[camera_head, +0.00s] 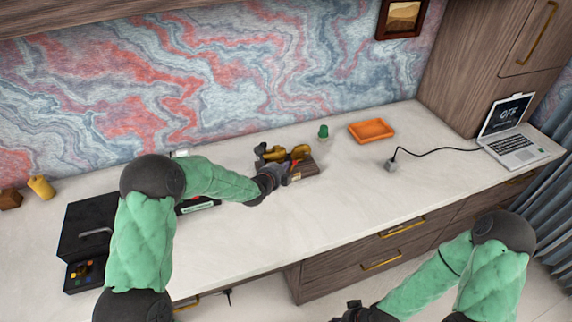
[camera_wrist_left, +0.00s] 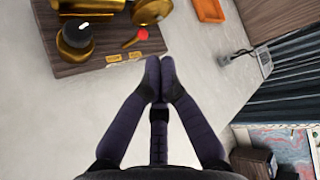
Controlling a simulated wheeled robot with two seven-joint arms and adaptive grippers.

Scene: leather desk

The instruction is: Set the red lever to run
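The red lever (camera_wrist_left: 142,35) has a round red knob on a short rod and sits on a dark wooden base (camera_wrist_left: 95,58) in the left wrist view. Two small yellow labels are on the base's front edge near it; their words are too small to read. The device (camera_head: 302,172) stands mid-desk in the head view. My left gripper (camera_wrist_left: 160,68) has its fingertips together, empty, just off the base's edge near the lever; I cannot tell whether it touches. It reaches the device's left side in the head view (camera_head: 272,178). My right gripper (camera_head: 350,312) is at the bottom edge, partly cut off.
On the base are a black dial (camera_wrist_left: 77,36) and brass cylinders (camera_wrist_left: 150,10). An orange tray (camera_head: 371,130), a green object (camera_head: 323,131), a grey plug box (camera_head: 391,165) and a laptop (camera_head: 512,135) reading OFF stand right. A black box (camera_head: 88,225) is left. The desk's front centre is clear.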

